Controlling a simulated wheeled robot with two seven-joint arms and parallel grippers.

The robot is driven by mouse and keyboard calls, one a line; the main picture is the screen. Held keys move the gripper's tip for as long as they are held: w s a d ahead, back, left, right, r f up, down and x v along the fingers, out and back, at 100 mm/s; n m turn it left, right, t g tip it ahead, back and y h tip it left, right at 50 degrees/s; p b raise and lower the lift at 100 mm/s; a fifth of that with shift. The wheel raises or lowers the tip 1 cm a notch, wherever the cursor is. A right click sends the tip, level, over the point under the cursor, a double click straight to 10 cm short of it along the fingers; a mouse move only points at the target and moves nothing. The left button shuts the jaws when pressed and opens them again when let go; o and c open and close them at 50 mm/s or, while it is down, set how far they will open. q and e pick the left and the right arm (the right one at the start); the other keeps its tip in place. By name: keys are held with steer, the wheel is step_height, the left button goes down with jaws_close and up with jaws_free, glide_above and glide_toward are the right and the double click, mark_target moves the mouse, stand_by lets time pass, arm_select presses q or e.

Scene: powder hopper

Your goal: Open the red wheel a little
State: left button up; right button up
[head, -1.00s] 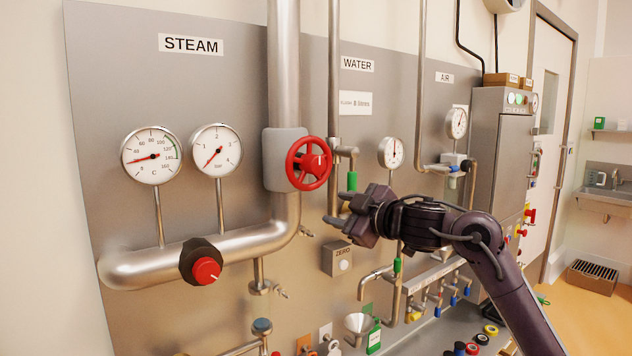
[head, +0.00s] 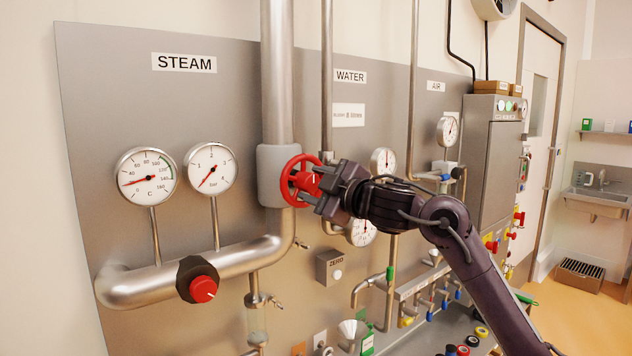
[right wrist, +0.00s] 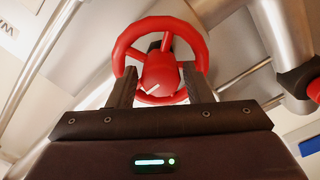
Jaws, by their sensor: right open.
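The red wheel (head: 290,181) is a spoked handwheel on a grey valve body (head: 272,168) in the steam pipe. In the right wrist view the wheel (right wrist: 204,44) shows its rim, spokes and a red hub with a white mark. My right gripper (head: 320,190) is at the wheel's right side, in front of it. In the right wrist view its two fingers (right wrist: 162,88) are apart, one on each side of the hub, overlapping the lower rim. Whether they touch the wheel I cannot tell. My left gripper is out of view.
Two steam gauges (head: 147,177) (head: 210,168) stand left of the valve. A black-and-red knob (head: 199,280) sits on the lower pipe. The water pipe (head: 327,80) and several small valves are close to my right arm. The wall panel is behind.

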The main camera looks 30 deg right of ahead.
steer(key=shift+c, duration=0.3)
steer(key=c, duration=0.7)
steer(key=shift+o, duration=0.2)
steer(key=n, duration=0.3)
steer(key=shift+n, duration=2.6)
steer(key=o, duration=0.7)
